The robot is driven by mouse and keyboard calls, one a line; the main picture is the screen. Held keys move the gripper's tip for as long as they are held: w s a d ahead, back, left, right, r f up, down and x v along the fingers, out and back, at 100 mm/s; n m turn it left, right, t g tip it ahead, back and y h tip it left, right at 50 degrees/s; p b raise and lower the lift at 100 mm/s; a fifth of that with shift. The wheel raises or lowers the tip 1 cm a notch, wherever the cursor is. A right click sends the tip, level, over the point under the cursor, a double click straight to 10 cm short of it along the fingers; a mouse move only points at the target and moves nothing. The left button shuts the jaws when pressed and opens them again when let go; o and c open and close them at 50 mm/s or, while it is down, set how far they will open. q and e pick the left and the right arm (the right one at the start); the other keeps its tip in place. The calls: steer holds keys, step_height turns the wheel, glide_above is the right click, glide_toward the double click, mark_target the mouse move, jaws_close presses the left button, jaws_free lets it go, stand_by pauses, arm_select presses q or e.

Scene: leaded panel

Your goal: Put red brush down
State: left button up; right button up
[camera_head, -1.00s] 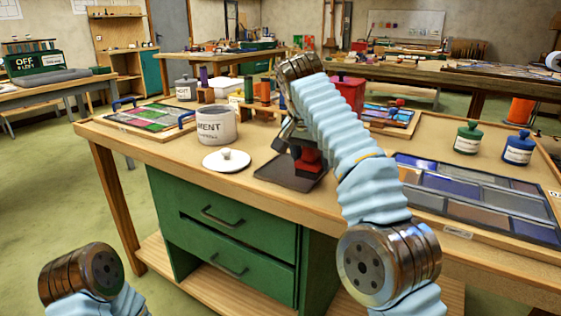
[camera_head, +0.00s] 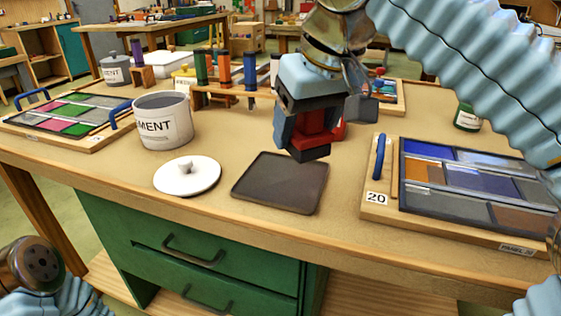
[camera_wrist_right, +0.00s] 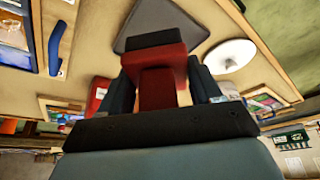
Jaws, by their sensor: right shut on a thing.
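The red brush (camera_head: 318,124) has a red body and a dark underside. It also shows in the right wrist view (camera_wrist_right: 158,88). My right gripper (camera_head: 306,132) is shut on it and points down, with a dark finger on either side of the brush. In the head view the brush appears above the back right edge of a flat dark tray (camera_head: 281,184) on the bench. The tray (camera_wrist_right: 160,22) shows beyond the brush in the right wrist view. No contact between brush and tray is visible. My left gripper is out of view.
A white lid (camera_head: 187,177) lies left of the tray, with the cement pot (camera_head: 163,122) behind it. A rack of coloured tools (camera_head: 225,92) is behind.

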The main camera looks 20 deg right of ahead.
steer(key=w+f, duration=0.1)
steer(key=w, duration=0.1)
steer(key=w+f, duration=0.2)
steer(key=w+a+f, duration=0.1)
steer(key=w+f, duration=0.1)
steer(key=shift+f+b, duration=0.15)
steer(key=shift+b, duration=0.15)
steer(key=x, duration=0.4)
steer(key=shift+f+b, duration=0.1)
steer(key=shift+b, duration=0.3)
steer(key=shift+f, duration=0.5)
steer(key=shift+f, duration=0.2)
steer(key=o, duration=0.9)
steer(key=shift+o, duration=0.2)
steer(key=shift+r, duration=0.1)
